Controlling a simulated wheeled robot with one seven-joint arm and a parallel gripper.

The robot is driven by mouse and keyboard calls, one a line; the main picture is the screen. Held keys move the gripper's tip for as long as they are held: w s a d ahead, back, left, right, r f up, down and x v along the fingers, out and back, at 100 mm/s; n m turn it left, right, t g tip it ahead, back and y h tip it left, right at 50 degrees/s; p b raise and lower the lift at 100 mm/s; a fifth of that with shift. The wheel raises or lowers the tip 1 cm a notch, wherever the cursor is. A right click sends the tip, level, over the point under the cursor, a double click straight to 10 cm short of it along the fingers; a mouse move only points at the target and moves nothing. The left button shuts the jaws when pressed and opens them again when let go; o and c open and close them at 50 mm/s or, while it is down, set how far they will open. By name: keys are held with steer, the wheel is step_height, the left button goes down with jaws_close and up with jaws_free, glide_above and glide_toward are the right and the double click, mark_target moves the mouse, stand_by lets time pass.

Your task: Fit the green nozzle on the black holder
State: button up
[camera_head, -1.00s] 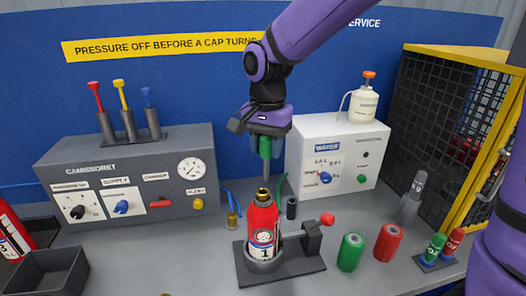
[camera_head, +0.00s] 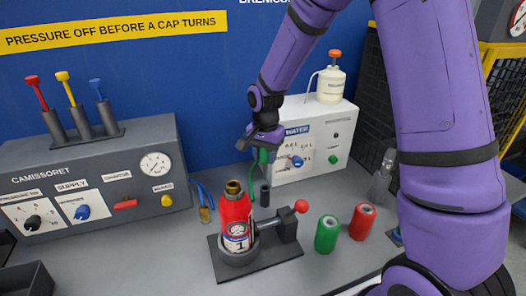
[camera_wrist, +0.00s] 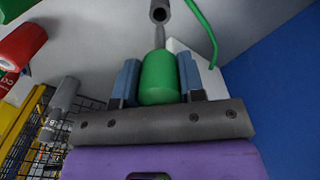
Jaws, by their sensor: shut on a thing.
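My gripper (camera_wrist: 159,68) is shut on the green nozzle (camera_wrist: 158,82), with a blue finger on each side of its thick body. The nozzle's thin grey tip points away from my wrist. In the head view, the nozzle (camera_head: 263,156) hangs tip down under my gripper (camera_head: 263,150), above the black holder (camera_head: 265,195), a short upright tube behind the red extinguisher. In the wrist view, the tip lies close to the open round end of the holder (camera_wrist: 158,11). I cannot tell whether they touch.
The red extinguisher (camera_head: 236,212) stands in a dark clamp (camera_head: 285,252) in front of the holder. A green hose (camera_head: 251,184) curves beside the holder. The white box (camera_head: 318,150) is close behind. Green (camera_head: 326,234) and red (camera_head: 362,221) cylinders stand to the right.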

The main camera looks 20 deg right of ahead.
steer(key=shift+f, duration=5.15)
steer(key=shift+f, duration=0.15)
steer(key=o, duration=1.1)
steer(key=shift+o, duration=0.2)
step_height(320, 180, up, 11)
steer(key=shift+f, duration=0.1)
